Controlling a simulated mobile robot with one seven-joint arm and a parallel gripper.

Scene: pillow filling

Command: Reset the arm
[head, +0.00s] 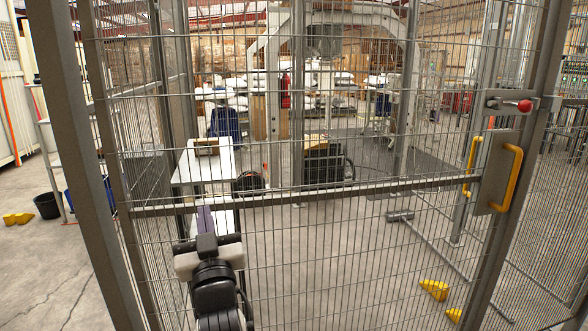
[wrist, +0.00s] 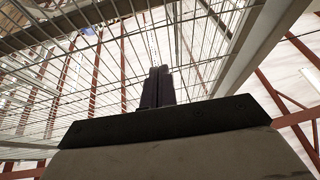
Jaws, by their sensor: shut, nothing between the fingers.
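My gripper shows in the wrist view (wrist: 157,72) with its two dark fingers together, pointing up toward wire mesh and the roof beams. Nothing is between the fingers. In the head view my arm rises from the bottom, left of the middle, with the dark gripper (head: 206,243) at its upper end, in front of the mesh fence.
A wire mesh gate (head: 330,240) with a grey frame fills the head view close ahead. It has a yellow handle (head: 510,178) and a red-knobbed latch (head: 523,106) at right. Behind it stand a white table (head: 190,170) and machinery. A black bucket (head: 47,206) stands at left.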

